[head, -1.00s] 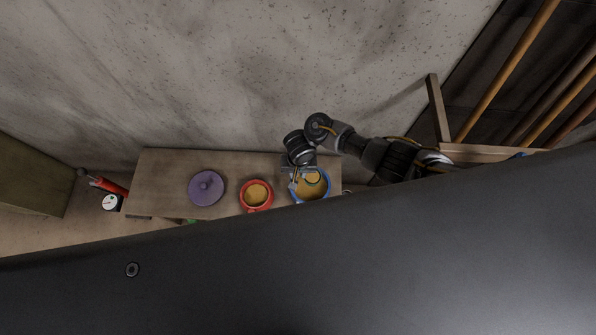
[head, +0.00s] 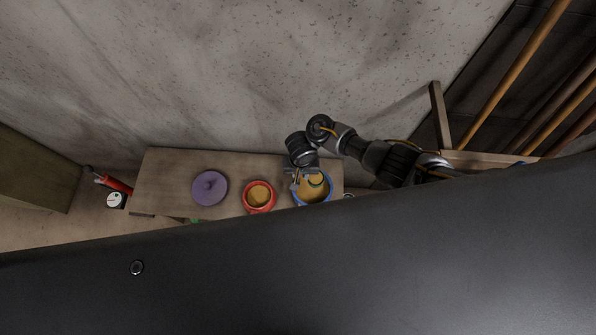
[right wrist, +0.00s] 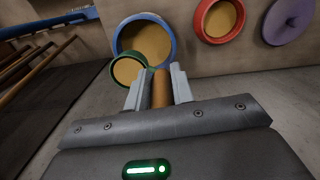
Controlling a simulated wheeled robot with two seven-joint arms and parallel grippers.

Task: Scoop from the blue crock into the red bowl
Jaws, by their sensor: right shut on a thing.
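The blue crock (head: 312,204) stands at the right end of the bench and holds tan material; it also shows in the right wrist view (right wrist: 172,42). The red bowl (head: 259,211) stands just left of it, with tan material inside. My right gripper (right wrist: 158,86) is shut on the brown handle of a green-rimmed scoop (right wrist: 128,71). In the head view the scoop (head: 316,180) overlaps the crock's opening. Its cup looks tan inside; whether that is a load, and its exact height against the crock rim, I cannot tell. My left gripper is not in view.
A purple lid (head: 210,188) lies left of the red bowl on the wooden bench (head: 160,180). A concrete wall (head: 250,70) rises behind. A red cylinder and a white dial are left of the bench. A large dark surface hides the foreground.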

